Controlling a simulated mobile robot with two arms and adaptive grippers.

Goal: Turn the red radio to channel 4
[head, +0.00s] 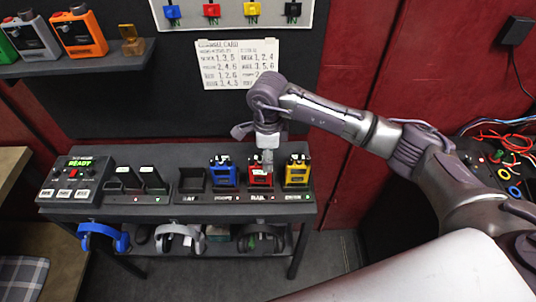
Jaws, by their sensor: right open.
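The red radio (259,174) stands upright in the charging row on the dark table, between a blue radio (223,172) and a yellow radio (297,172). My right gripper (267,163) points down at the top of the red radio and partly covers it. Whether the fingertips touch the radio or its knob cannot be told. The channel setting is too small to read. My left gripper is not in view.
A control box with a green "READY" display (80,173) sits at the table's left end. Headsets hang below the table (180,208). A printed channel card (237,62) is on the wall behind. Orange and grey radios stand on a shelf (60,66) at upper left.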

